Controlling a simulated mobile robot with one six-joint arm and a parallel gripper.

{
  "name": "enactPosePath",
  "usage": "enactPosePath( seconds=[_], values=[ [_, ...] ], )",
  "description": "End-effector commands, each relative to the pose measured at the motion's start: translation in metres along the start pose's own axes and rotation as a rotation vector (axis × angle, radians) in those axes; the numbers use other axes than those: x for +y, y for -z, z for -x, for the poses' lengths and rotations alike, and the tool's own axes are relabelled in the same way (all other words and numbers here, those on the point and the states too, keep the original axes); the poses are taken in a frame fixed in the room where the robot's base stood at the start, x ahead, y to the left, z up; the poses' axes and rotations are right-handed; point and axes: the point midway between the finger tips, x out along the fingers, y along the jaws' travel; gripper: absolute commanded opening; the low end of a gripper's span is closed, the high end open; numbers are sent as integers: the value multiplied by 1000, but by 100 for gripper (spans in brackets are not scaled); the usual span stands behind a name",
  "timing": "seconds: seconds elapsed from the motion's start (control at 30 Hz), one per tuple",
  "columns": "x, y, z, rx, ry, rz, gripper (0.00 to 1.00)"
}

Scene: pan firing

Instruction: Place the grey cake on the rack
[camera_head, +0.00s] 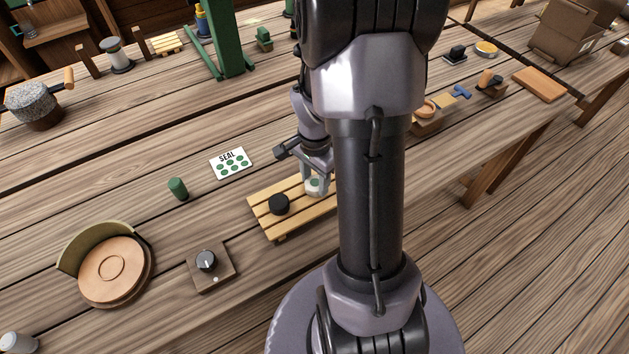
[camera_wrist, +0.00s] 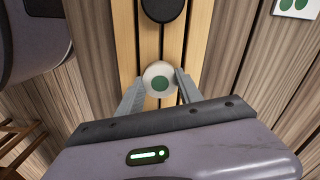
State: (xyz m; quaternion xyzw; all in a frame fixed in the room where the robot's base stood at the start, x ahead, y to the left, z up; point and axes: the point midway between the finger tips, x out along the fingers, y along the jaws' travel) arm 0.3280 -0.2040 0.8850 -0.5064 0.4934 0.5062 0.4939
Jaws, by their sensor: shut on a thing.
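The grey cake (camera_wrist: 158,72) is a small, pale round piece with a green dot on top. My gripper (camera_wrist: 157,84) is shut on it, with one finger on each side. In the head view the cake (camera_head: 314,184) is held over the right part of the slatted wooden rack (camera_head: 263,222). I cannot tell whether its underside touches the slats. The rack's right end is hidden behind my arm in the head view. A black round cake (camera_head: 278,204) sits on the rack to the left, and it also shows at the top of the wrist view (camera_wrist: 162,8).
A white SEAL card (camera_head: 231,163) with green dots lies behind the rack. A green cylinder (camera_head: 178,189), a knob box (camera_head: 208,266) and a round clay disc with a curved guard (camera_head: 110,268) stand to the left. Bare tabletop lies between them.

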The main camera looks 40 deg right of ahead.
Motion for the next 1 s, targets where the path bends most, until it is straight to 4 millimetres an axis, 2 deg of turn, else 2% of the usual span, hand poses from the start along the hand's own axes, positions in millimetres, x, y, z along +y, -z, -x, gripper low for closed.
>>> enactPosePath(
  seconds=[0.17, 0.2, 0.3, 0.57, 0.67, 1.0],
  values=[
    [0, 0, -3, 0, 0, 0, 1],
    [0, 0, -3, 0, 0, 0, 46],
    [0, 0, -2, 0, 0, 0, 64],
    [0, 0, -2, 0, 0, 0, 64],
    [0, 0, 7, 1, 1, 0, 64],
    [0, 0, 100, 2, 3, 0, 64]
  ],
)
